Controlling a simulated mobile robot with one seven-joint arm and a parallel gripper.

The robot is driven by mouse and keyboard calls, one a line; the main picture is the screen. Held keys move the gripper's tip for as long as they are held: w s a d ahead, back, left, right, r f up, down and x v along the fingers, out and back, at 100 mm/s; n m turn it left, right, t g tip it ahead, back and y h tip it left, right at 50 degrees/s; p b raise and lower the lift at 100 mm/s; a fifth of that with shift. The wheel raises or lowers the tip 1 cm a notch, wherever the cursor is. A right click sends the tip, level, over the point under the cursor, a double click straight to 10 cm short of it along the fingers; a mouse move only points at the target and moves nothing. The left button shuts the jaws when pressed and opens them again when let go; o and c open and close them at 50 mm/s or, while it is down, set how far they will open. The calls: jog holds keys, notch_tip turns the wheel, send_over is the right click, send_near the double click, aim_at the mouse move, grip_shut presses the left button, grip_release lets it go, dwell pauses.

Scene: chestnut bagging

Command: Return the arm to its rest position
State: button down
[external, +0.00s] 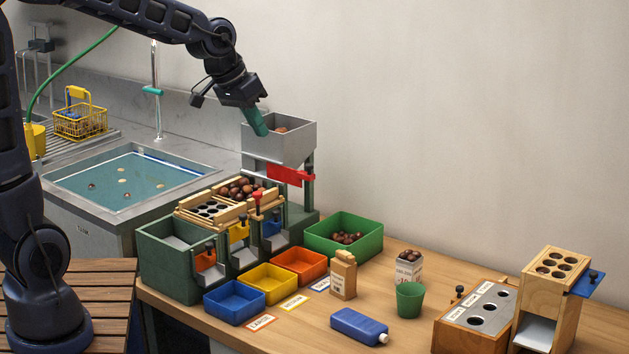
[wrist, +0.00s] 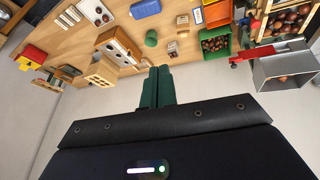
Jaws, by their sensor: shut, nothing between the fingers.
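My arm reaches in from the left in the external view. My gripper (external: 261,130) hangs with its green fingers together, at the near left rim of the grey hopper (external: 295,143). In the wrist view the fingers (wrist: 157,72) are shut side by side with nothing between them. The hopper shows in the wrist view at the right (wrist: 270,75), with a few chestnuts inside. Whether the fingertips touch the hopper rim cannot be told from the external view.
The hopper stands above a green sorting stand (external: 165,256) with chestnuts on its wooden tray. A sink (external: 65,180) lies left. The air before the wall is clear.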

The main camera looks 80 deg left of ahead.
jog(key=s+d+r+m, duration=0.3)
jog(key=s+d, duration=0.6)
jog(key=d, duration=0.4)
jog(key=s+d+f+m+h, duration=0.1)
jog(key=s+d, duration=0.5)
jog(key=s, duration=0.7)
jog(key=f+m, duration=0.1)
jog(key=m, duration=0.1)
jog(key=shift+s+d+m, duration=0.25)
jog(key=shift+d+m, duration=0.05)
jog(key=shift+w+a+r, duration=0.1)
jog(key=shift+w, duration=0.05)
